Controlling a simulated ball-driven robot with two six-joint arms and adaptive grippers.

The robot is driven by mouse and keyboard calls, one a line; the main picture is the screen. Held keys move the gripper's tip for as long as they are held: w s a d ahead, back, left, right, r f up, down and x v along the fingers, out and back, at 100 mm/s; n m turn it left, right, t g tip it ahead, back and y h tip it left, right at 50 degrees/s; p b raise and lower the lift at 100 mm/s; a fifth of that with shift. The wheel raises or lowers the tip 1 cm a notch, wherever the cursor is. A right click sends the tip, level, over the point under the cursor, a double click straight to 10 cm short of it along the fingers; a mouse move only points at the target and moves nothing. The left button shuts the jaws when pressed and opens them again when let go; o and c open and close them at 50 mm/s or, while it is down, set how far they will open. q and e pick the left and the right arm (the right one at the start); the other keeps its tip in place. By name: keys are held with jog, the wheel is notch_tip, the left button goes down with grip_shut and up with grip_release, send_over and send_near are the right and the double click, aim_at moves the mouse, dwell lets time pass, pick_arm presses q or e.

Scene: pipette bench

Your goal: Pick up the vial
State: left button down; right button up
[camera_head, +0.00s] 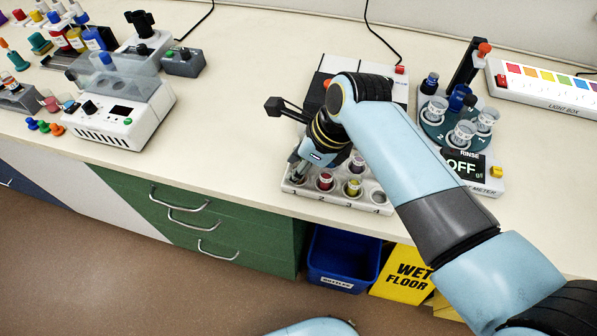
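A white vial rack (340,200) with numbered round slots stands near the front edge of the bench. A vial with dark red contents (325,182) and one with yellow contents (353,188) stand in its front row; another dark-topped vial (357,162) stands behind them. My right gripper (298,170) points down at the left end of the rack, beside the red vial. Its fingers are small and partly covered by its own body, so I cannot tell whether they are open or hold anything. Slots to the right look empty. My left gripper is out of view.
Right of my arm are a round turntable with clear cups (464,134), an OFF display (464,166) and a light box (550,88). A white device (125,118) stands left. Bare bench lies between it and the rack. A blue bin (343,258) is below.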

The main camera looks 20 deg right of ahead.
jog(key=shift+c, duration=1)
jog(key=shift+w+r, duration=0.1)
jog(key=shift+r, duration=0.45)
notch_tip(320, 180, up, 3)
jog(key=shift+f+b, duration=0.2)
jog(key=shift+b, duration=0.15)
jog(key=s+d+r+b, duration=0.1)
jog(key=s+d+r, duration=0.2)
jog(key=d+r, duration=0.4)
jog(key=shift+s+d+r, duration=0.2)
jog(key=shift+s+d, duration=0.15)
jog(key=shift+d, duration=1.75)
